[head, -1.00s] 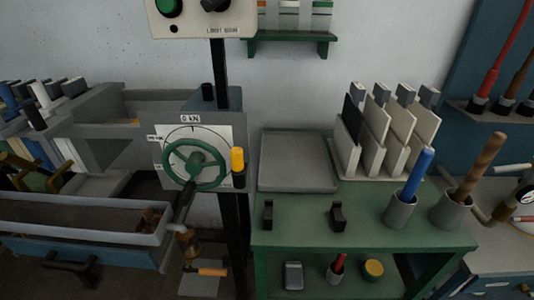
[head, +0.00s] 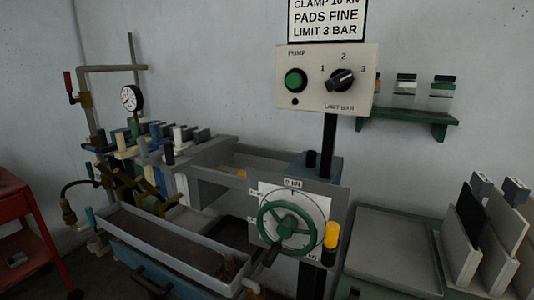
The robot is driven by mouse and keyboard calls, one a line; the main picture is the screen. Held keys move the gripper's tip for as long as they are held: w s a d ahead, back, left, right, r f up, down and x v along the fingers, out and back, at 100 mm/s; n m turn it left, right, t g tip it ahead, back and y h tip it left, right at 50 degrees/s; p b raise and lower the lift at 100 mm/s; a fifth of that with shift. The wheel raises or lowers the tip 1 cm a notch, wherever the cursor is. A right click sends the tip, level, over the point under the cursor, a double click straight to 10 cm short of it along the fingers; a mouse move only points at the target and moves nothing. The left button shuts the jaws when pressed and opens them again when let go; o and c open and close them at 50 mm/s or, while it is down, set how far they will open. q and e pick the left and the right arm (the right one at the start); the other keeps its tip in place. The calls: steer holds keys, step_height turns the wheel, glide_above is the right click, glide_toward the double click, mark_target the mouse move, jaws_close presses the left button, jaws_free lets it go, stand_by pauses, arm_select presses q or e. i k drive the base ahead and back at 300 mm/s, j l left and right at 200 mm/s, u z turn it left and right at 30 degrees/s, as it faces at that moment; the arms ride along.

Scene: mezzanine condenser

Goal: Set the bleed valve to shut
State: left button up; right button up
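No valve in the head view carries a readable bleed label, so I cannot tell which is the bleed valve. A red-handled valve (head: 70,86) is on the pipework at the far left, its lever roughly upright. A brass fitting (head: 68,211) hangs at the end of a dark hose lower left. A small teal handle (head: 91,217) is beside it, at the left end of the long grey trough (head: 160,242). A round pressure gauge (head: 131,97) stands above the plate stack. Neither of my grippers is in view.
A green handwheel (head: 289,226) sits before a dial plate, with a yellow grip (head: 331,235) beside it. Above are a pump control box (head: 312,92) and a limit sign (head: 328,18). A red cart (head: 22,210) stands far left; a grey tray (head: 392,250) lies right.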

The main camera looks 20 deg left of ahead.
mark_target(68, 79)
steer(key=u, duration=2.05)
steer(key=i+j+z, duration=0.1)
steer(key=i+j, duration=0.4)
steer(key=i, duration=0.2)
steer(key=i+j+z, duration=0.15)
steer(key=i+j, duration=0.45)
steer(key=i, duration=0.1)
